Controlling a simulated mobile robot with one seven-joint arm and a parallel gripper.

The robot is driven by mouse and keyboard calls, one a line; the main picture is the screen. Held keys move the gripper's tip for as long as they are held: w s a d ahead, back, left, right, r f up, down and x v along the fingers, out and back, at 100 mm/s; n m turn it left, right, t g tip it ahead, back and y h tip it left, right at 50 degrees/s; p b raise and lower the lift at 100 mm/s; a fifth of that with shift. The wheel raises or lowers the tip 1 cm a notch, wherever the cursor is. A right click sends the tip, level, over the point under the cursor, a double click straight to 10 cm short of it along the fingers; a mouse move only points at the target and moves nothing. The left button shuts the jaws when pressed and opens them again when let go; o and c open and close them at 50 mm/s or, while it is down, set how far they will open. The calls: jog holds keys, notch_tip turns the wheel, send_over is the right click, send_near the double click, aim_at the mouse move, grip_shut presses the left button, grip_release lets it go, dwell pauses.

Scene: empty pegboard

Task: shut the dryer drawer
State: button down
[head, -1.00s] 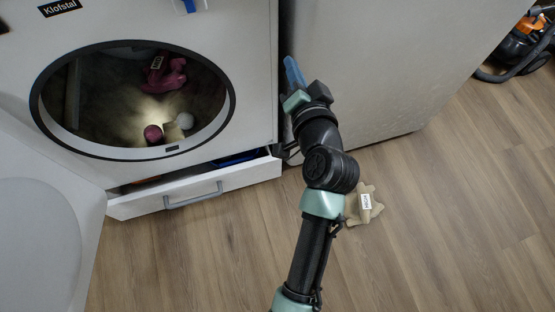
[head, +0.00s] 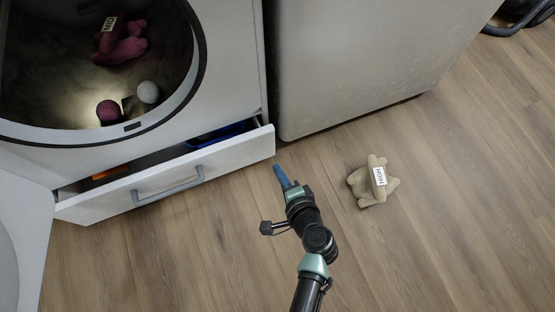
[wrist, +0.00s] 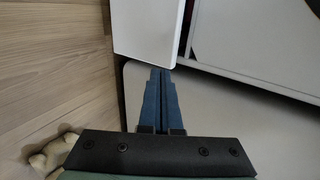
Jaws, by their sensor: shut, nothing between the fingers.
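The dryer drawer (head: 225,159) is a white-fronted drawer low on the dryer, pulled partly out, with a grey bar handle (head: 168,188). Inside it, a blue item and an orange item show in part. My gripper (head: 281,176) is shut and empty, its blue fingers just in front of and to the right of the drawer's right front corner. In the wrist view the fingertips (wrist: 160,74) lie close to the edge of a white panel (wrist: 147,30), which looks like the drawer front. I cannot tell whether they touch.
The dryer's round opening above holds a dark pink toy (head: 122,42) and balls (head: 109,112). Its white door (head: 20,235) stands open at left. A grey appliance (head: 350,60) stands right of the dryer. A tan plush toy (head: 366,189) lies on the open wooden floor.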

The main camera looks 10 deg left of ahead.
aim_at(260, 133)
jog(key=b+x, duration=0.1)
jog(key=x, duration=0.2)
jog(key=b+x, duration=0.2)
jog(key=x, duration=0.2)
jog(key=r+b+x, duration=0.1)
jog(key=b+x, duration=0.1)
jog(key=x, duration=0.2)
jog(key=shift+w+a+r, duration=0.1)
jog(key=shift+w+r, duration=0.05)
jog(key=shift+w, duration=0.15)
jog(key=shift+w+a+r, duration=0.1)
jog(key=shift+w+a, duration=0.1)
jog(key=shift+w, duration=0.2)
jog(key=shift+w+a+b, duration=0.15)
jog(key=shift+w+a, duration=0.25)
jog(key=shift+w, duration=0.25)
jog(key=shift+w+a+b, duration=0.15)
jog(key=shift+w+a, duration=0.25)
jog(key=shift+w, duration=0.2)
jog(key=shift+s+d, duration=0.1)
